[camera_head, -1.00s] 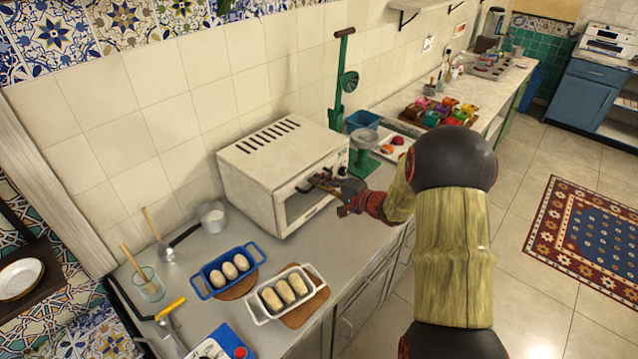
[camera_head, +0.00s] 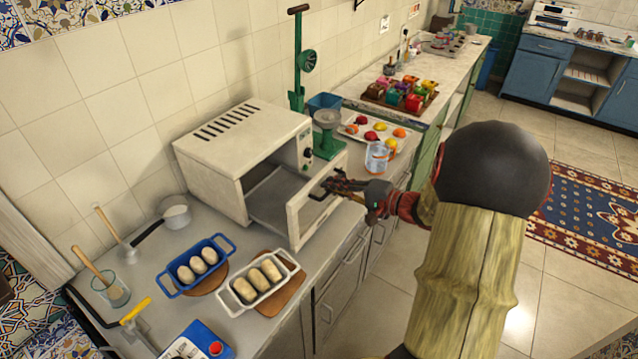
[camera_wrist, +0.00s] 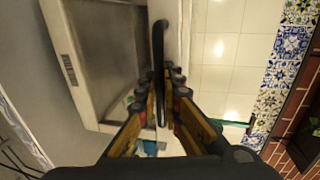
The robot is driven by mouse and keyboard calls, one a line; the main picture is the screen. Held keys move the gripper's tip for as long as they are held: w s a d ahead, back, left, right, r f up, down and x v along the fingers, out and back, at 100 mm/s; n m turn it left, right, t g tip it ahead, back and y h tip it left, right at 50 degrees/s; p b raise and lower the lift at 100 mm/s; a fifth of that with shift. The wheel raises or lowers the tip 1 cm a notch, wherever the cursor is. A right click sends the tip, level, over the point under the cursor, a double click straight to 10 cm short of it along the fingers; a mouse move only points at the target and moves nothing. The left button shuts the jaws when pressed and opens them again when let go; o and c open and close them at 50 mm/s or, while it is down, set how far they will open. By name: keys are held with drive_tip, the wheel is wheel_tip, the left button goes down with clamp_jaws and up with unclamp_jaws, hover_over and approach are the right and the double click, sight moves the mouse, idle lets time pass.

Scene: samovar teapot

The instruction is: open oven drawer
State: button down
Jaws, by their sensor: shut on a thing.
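The white countertop oven (camera_head: 225,165) stands against the tiled wall with slots along its top. Its drawer is pulled out toward the right, with the front panel (camera_head: 300,222) well away from the body and the grey tray (camera_head: 278,193) exposed. My gripper (camera_head: 336,186) is at the front panel, shut on the dark drawer handle. In the wrist view, the handle (camera_wrist: 158,55) runs between the two fingers of my gripper (camera_wrist: 160,85), and part of the tray shows at left.
A blue dish (camera_head: 174,285) and a white dish (camera_head: 240,305), each with loaves, sit in front of the oven. A green stand (camera_head: 327,140), a glass jar (camera_head: 377,158) and a food tray (camera_head: 352,128) lie beyond it.

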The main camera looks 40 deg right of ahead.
drive_tip(key=shift+s+d, duration=0.15)
drive_tip(key=shift+s, duration=0.25)
drive_tip(key=c, duration=2)
unclamp_jaws()
drive_tip(key=v, duration=1.2)
